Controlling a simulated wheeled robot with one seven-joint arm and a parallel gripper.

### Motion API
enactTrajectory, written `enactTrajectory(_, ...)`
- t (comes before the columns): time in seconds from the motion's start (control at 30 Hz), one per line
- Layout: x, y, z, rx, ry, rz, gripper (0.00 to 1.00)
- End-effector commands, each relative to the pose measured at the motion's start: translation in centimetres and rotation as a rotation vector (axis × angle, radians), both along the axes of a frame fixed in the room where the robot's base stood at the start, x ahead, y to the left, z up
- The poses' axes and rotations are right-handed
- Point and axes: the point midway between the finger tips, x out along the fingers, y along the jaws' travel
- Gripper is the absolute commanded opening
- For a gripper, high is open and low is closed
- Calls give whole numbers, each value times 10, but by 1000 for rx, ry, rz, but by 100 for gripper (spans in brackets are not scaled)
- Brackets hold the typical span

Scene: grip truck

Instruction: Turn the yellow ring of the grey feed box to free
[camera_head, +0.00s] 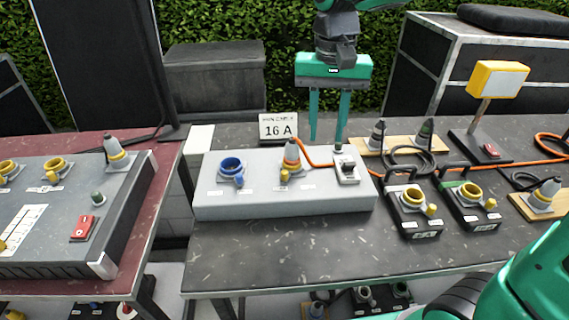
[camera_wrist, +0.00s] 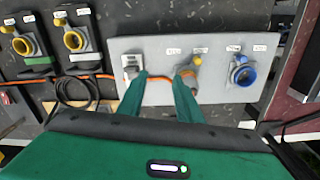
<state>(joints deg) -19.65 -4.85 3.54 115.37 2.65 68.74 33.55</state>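The grey feed box (camera_head: 285,202) lies on the dark table in the head view; its top also shows in the wrist view (camera_wrist: 228,88). A grey plug with an orange cable (camera_head: 291,152) stands in its middle socket. The yellow ring (camera_head: 290,173) sits around the plug's base; its yellow lever shows in the wrist view (camera_wrist: 198,60). The rest of the ring is partly hidden there. My gripper (camera_head: 327,136) points down above the back right of the box, open and empty. In the wrist view its fingers (camera_wrist: 160,78) are apart, the right fingertip overlapping the plug.
The box also carries a blue socket (camera_head: 232,167) and a switch (camera_head: 347,168). Behind it stands a 16 A sign (camera_head: 279,128). Two black boxes with yellow sockets (camera_head: 415,212) stand at right, near cables. The table front (camera_head: 290,250) is clear.

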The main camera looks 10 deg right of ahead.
Motion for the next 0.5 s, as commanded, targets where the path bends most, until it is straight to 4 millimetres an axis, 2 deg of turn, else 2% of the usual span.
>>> enactTrajectory(0.03,3,27,2,4,4,29,32)
enactTrajectory(0.1,5,54,5,9,5,51,32)
enactTrajectory(0.2,5,77,7,13,7,66,32)
enactTrajectory(0.37,4,87,1,15,10,71,32)
enactTrajectory(0.5,4,85,-18,13,12,69,32)
